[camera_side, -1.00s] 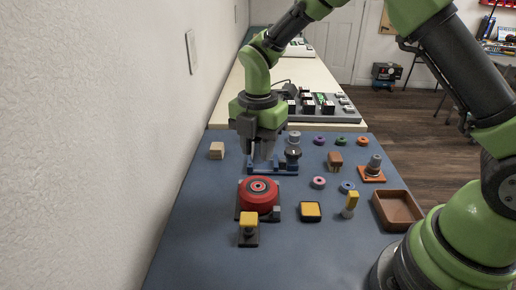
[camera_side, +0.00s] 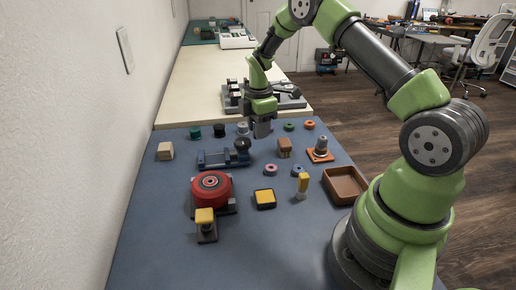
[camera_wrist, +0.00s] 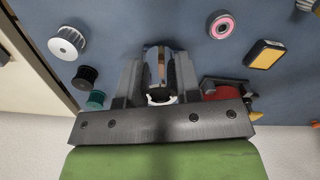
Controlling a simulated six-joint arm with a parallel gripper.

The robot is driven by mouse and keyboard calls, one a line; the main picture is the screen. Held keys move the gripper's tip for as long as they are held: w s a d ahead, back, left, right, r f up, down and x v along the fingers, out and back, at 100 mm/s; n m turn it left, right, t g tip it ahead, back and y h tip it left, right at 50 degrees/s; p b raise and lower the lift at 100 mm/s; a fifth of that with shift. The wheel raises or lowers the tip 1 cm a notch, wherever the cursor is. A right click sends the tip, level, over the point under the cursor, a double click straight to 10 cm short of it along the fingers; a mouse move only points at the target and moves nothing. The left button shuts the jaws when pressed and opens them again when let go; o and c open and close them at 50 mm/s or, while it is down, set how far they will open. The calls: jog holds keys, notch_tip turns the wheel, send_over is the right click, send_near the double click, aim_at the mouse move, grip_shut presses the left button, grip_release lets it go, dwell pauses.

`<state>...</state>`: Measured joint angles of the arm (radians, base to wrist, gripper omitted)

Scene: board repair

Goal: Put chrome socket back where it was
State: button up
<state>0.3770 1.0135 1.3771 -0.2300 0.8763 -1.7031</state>
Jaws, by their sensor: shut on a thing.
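In the wrist view a shiny, chrome-coloured cylinder (camera_wrist: 158,64) stands between my fingers, and I take it for the chrome socket. My gripper (camera_wrist: 158,80) is shut on it. In the side view my gripper (camera_side: 262,130) is above the back of the blue mat, behind and right of the blue vise (camera_side: 222,160). The socket is not distinguishable there, being hidden by the fingers or too small to tell. Whether it touches the mat cannot be told.
A grey toothed pulley (camera_side: 242,128), a black spool (camera_side: 219,131) and a green spool (camera_side: 195,133) stand left of my gripper. A brown block (camera_side: 284,147) and orange-based post (camera_side: 320,149) are to the right. A red turntable (camera_side: 211,186) and brown tray (camera_side: 344,185) lie nearer.

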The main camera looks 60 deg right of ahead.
aim_at(258, 156)
jog(key=shift+f, duration=2.9)
jog(key=shift+f, duration=0.2)
jog(key=o, duration=1)
jog(key=shift+r, duration=0.15)
